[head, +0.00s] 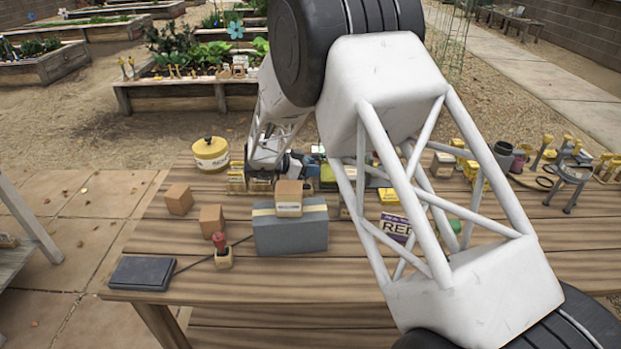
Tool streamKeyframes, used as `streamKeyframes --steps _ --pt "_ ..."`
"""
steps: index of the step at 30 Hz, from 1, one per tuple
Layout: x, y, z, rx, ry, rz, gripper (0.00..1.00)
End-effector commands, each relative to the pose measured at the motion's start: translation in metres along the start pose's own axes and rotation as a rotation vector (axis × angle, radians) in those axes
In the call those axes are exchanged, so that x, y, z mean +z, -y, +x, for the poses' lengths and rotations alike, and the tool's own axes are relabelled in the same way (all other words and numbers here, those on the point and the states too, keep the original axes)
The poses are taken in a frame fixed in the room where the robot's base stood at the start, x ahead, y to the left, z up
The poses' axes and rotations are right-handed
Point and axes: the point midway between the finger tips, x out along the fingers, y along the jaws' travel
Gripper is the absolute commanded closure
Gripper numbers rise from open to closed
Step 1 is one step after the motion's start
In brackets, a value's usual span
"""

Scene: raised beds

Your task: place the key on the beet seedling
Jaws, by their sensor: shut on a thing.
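My gripper (290,166) is a small dark shape at the end of my white arm, low over the back middle of the wooden table. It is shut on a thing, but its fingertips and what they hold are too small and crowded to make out. I cannot pick out the key. I cannot tell the beet seedling from the small yellow, green and blue things around the gripper. Part of that area is hidden behind my arm.
A grey block (290,234) with a cardboard box (288,198) on it stands in front of the gripper. A yellow-lidded tin (211,154), a brown box (178,199) and a red-handled joystick (220,250) stand left. A purple labelled box (395,226) shows behind my arm. The front right tabletop is mostly covered.

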Motion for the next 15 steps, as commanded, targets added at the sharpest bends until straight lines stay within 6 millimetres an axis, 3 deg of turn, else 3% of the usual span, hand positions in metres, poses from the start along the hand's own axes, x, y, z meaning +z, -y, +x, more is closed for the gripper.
streamKeyframes --steps 15 --pt "0.0091 0.0001 0.0038 0.000 0.000 0.001 0.87"
